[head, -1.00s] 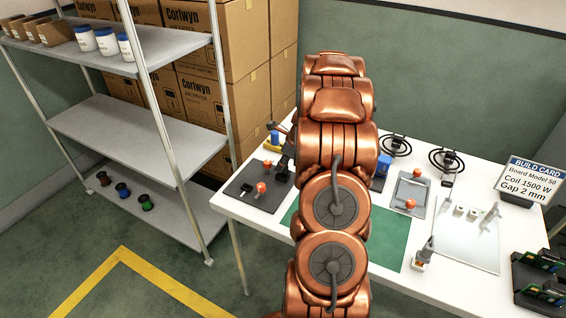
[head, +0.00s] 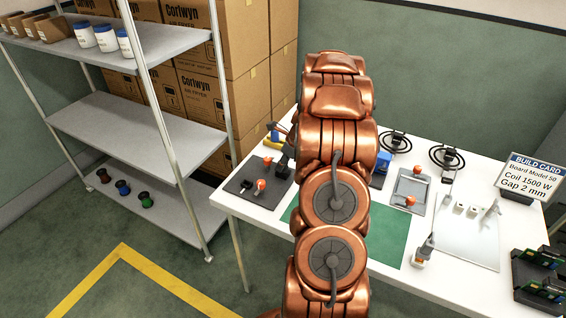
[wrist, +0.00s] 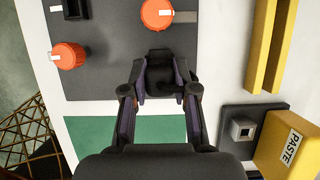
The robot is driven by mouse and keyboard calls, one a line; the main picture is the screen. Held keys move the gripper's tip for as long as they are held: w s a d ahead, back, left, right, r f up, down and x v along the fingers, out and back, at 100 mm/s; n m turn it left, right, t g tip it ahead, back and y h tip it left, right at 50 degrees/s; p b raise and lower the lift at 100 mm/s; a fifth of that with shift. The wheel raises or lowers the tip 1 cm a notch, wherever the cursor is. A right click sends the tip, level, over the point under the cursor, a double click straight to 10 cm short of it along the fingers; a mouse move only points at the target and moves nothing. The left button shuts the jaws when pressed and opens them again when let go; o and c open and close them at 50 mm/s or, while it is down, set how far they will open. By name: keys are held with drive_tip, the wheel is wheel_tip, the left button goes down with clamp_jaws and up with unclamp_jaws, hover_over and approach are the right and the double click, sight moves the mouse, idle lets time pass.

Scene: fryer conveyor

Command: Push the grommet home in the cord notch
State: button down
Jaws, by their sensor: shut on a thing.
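My gripper (wrist: 163,88) is over the front edge of a dark grey panel (wrist: 105,82) in the wrist view. Its fingers are closed on a small black piece that looks like the grommet (wrist: 158,56). The cord notch is hidden behind the fingers and the piece, so I cannot tell how deep the piece sits. The panel carries two orange knobs, one at the top (wrist: 157,13) and one at the left (wrist: 67,56). In the head view the panel (head: 235,183) lies at the table's left end, and my arm hides part of the area around the gripper.
A green mat (wrist: 90,135) lies in front of the panel. Yellow rails (wrist: 270,45), a grey block (wrist: 243,129) and a yellow PASTE box (wrist: 285,145) stand to the right. A second knobbed panel (head: 408,186) and a build card (head: 530,178) are farther right. Shelving (head: 125,125) stands left.

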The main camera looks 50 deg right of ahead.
drive_tip(key=c, duration=0.8)
unclamp_jaws()
drive_tip(key=shift+p+v, duration=2.25)
drive_tip(key=shift+v, duration=0.75)
drive_tip(key=shift+r, duration=0.1)
drive_tip(key=v, duration=1.1)
drive_tip(key=shift+s+r, duration=0.15)
drive_tip(key=shift+r, duration=0.25)
drive_tip(key=shift+a, duration=0.1)
